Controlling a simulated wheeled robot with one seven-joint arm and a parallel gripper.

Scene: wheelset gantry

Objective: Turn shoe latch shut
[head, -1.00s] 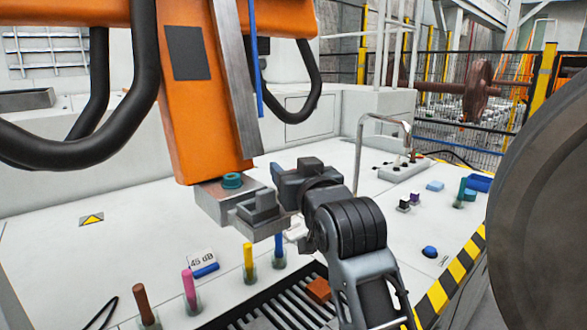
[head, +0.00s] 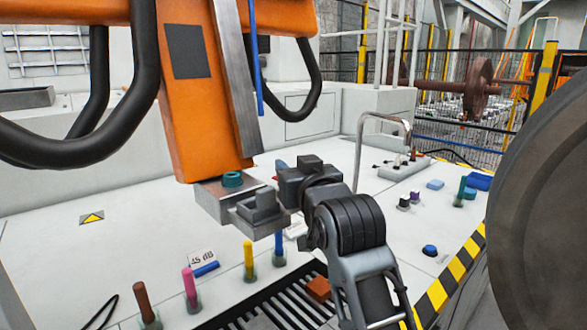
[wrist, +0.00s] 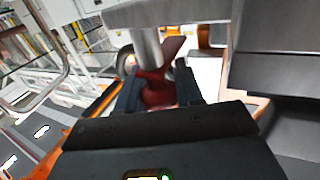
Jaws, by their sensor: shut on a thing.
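The shoe is a grey metal block (head: 228,200) under the lower end of the orange column (head: 200,110), with a teal ring on top. The red latch (wrist: 158,90) shows in the wrist view below a grey metal pin (wrist: 147,47). My gripper (wrist: 158,95) is shut on the latch, with one dark finger on each side of it. In the head view my gripper (head: 285,195) is close beside the shoe's right side. It hides most of the latch there. A small bit of red shows just behind it.
Pink (head: 190,288), brown (head: 145,303), yellow (head: 248,262) and blue upright pegs stand on the white deck below the shoe. A black slotted grate (head: 270,305) lies in front with an orange block (head: 318,289). A bent metal rail (head: 358,150) rises behind my arm. A large dark wheel (head: 540,210) fills the right.

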